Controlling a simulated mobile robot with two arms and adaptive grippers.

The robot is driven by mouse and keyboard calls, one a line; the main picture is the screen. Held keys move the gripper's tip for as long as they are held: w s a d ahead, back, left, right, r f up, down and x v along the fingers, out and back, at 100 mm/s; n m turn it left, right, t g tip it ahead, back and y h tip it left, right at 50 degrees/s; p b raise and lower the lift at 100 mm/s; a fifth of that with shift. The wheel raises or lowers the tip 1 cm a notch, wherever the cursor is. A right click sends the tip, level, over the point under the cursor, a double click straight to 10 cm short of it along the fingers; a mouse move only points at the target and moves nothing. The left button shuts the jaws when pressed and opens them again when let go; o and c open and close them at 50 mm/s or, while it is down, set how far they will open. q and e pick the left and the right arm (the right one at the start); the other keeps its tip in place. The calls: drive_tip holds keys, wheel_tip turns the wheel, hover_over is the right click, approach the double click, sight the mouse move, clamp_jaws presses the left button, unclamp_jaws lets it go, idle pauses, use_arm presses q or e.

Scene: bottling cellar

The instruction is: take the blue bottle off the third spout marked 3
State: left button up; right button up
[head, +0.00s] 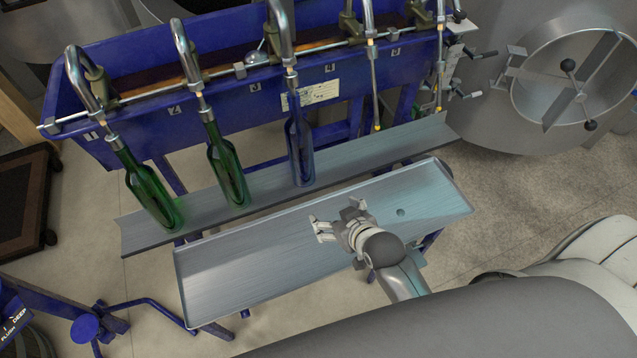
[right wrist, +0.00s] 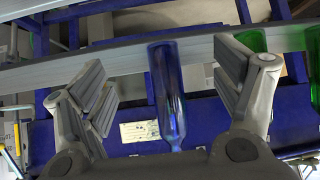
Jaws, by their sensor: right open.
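The blue bottle (head: 299,150) hangs upright on the third spout (head: 282,30), its base at the metal shelf (head: 262,190). In the right wrist view the blue bottle (right wrist: 166,95) shows upside down between the fingers, beyond them. My right gripper (head: 318,228) is open and empty over the front tray, in front of the bottle and apart from it. Its two fingers show wide apart in the right wrist view (right wrist: 166,90). The number 3 plate (head: 254,87) is on the blue trough. My left gripper is not in view.
Green bottles hang on the first (head: 147,188) and second spouts (head: 226,165), left of the blue one. The two spouts to the right hold no bottles. The front metal tray (head: 240,270) is empty. A steel tank (head: 520,100) stands at the right.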

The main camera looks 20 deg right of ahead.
sight(305, 161)
drive_tip(key=shift+w+a+f+m+t+b, duration=0.2)
drive_tip(key=shift+w+t+b, duration=0.9)
drive_tip(key=shift+w, duration=1.95)
drive_tip(key=shift+w+a+r+m+t+b, duration=0.25)
drive_tip(key=shift+w+t+b, duration=0.8)
drive_tip(key=shift+w, duration=1.95)
drive_tip(key=shift+w+a+f+m+t+b, duration=0.1)
drive_tip(key=shift+w+a+f+t+b, duration=0.2)
drive_tip(key=shift+w+t+b, duration=1.8)
drive_tip(key=shift+w+r+g+p, duration=0.2)
drive_tip(key=shift+w+g+p, duration=0.75)
drive_tip(key=shift+p, duration=0.3)
drive_tip(key=shift+w, duration=0.1)
drive_tip(key=shift+w+a+f+b, duration=0.15)
drive_tip(key=shift+w+b, duration=0.65)
drive_tip(key=shift+w, duration=0.85)
drive_tip(key=shift+c, duration=0.3)
clamp_jaws()
